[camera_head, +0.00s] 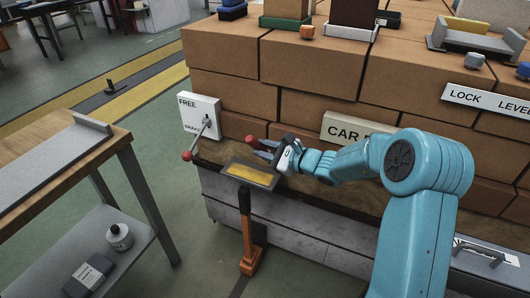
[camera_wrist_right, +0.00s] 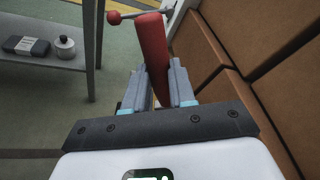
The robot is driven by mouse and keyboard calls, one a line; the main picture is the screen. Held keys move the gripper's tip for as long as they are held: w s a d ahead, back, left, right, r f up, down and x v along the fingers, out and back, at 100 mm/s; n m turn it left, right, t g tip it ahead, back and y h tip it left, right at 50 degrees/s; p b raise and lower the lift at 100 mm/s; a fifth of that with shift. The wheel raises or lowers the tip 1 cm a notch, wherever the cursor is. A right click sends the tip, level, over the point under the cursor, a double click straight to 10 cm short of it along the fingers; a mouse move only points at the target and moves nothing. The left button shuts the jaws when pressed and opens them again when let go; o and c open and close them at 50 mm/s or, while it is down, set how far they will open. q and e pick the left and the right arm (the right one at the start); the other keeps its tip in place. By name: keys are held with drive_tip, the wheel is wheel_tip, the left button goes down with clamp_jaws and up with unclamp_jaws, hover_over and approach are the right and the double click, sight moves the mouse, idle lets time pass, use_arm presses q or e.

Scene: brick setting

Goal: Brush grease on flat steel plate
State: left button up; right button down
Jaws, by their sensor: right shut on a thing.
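My right gripper (camera_head: 268,150) is shut on a red handle (camera_head: 250,140), in front of the brick-coloured boxes. In the right wrist view the red handle (camera_wrist_right: 153,50) stands between the two fingers (camera_wrist_right: 160,92); its far end is hidden, so I cannot tell whether it is a brush. A dark-rimmed flat plate (camera_head: 232,172) with a yellow, grease-like layer lies just below the gripper. A long grey flat plate (camera_head: 45,168) with a raised end lies on the wooden bench at left. My left gripper is not in view.
A white lever box (camera_head: 198,117) marked FREE has a red-knobbed lever (camera_head: 188,156) close left of the gripper.

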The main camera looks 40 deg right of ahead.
drive_tip(key=shift+r+p, duration=0.45)
drive_tip(key=shift+r, duration=0.5)
